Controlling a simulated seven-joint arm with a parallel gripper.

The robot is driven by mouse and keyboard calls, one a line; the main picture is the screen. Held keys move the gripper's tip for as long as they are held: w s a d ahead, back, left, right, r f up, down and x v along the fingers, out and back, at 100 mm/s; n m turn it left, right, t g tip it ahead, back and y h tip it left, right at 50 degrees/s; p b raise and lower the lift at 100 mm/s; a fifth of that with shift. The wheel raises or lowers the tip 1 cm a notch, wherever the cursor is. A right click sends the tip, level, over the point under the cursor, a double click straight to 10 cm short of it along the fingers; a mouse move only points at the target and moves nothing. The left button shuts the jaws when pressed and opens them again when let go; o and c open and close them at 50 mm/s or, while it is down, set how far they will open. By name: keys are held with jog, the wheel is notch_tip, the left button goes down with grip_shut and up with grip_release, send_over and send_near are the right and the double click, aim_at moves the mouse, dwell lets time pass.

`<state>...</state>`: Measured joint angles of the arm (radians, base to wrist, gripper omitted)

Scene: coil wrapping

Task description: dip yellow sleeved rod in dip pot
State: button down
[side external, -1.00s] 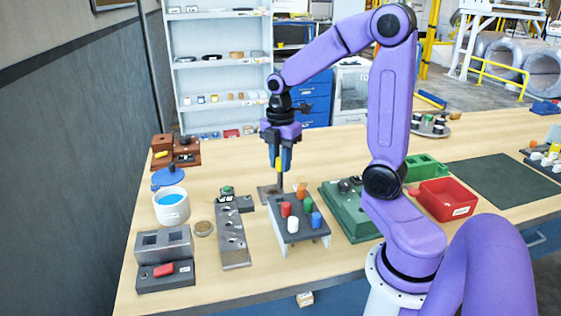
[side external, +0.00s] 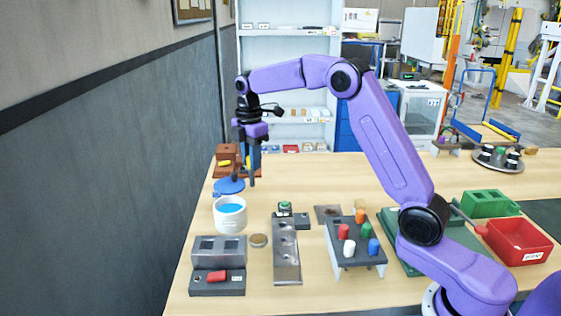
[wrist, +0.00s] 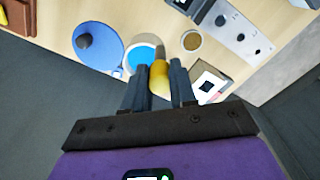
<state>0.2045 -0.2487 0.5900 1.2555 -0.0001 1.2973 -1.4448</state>
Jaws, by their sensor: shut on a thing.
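My gripper (side external: 247,150) is shut on the yellow sleeved rod, pointing down. In the wrist view the yellow sleeve (wrist: 158,78) sits between the two fingers, with the grey rod beyond it. In the side view the dark rod end (side external: 252,180) hangs in the air, apart from the pot in the picture. The dip pot (side external: 230,223) is a white cylinder with blue liquid (side external: 231,208) inside. It also shows in the wrist view (wrist: 140,57), partly hidden behind the rod and fingers.
A blue lid with a knob (side external: 229,187) lies behind the pot. A rack of coloured pegs (side external: 355,245) is to the right. Brown blocks (side external: 228,155) stand at the back.

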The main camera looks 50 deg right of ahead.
jog(key=w+a, duration=0.5)
notch_tip(320, 180, down, 12)
jog(key=shift+r, duration=0.25)
dwell(1.1)
jog(key=shift+s, duration=0.1)
jog(key=shift+r, duration=0.1)
dwell(2.5)
notch_tip(320, 180, up, 6)
jog(key=shift+r, duration=0.2)
dwell(0.9)
dwell(1.1)
jog(key=shift+r, duration=1.5)
